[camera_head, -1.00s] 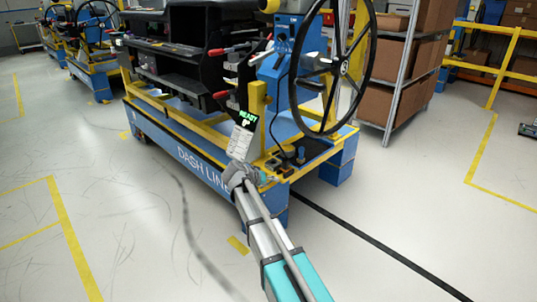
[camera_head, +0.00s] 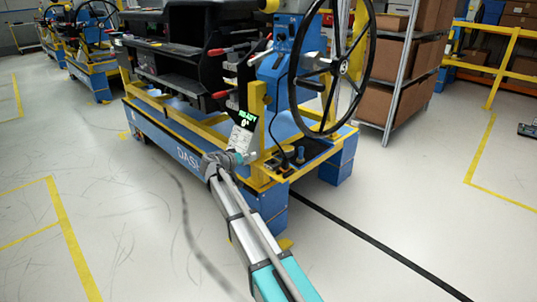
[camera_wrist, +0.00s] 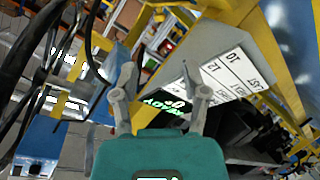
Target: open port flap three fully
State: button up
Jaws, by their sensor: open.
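A small panel with dark ports (camera_head: 280,165) sits on the front corner of the blue cart in the head view. Its flaps are too small to tell apart or number, and I cannot tell whether any is open. My gripper (camera_head: 238,157) is just left of this panel, in front of the sign plate. In the wrist view my gripper (camera_wrist: 158,78) has its two fingers spread apart with nothing between them. No port flap can be made out in the wrist view.
A sign plate (camera_head: 242,135) with a green-lit display stands beside the ports; its white label (camera_wrist: 228,75) is close beyond my fingers.

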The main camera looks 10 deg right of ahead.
aim_at(270, 155)
jog(key=b+x, duration=0.3)
jog(key=x, duration=1)
jog(key=shift+w+d+f+b, duration=0.1)
jog(key=shift+d+b, duration=0.05)
jog(key=shift+b, duration=0.25)
jog(key=shift+c, duration=0.2)
grip_shut()
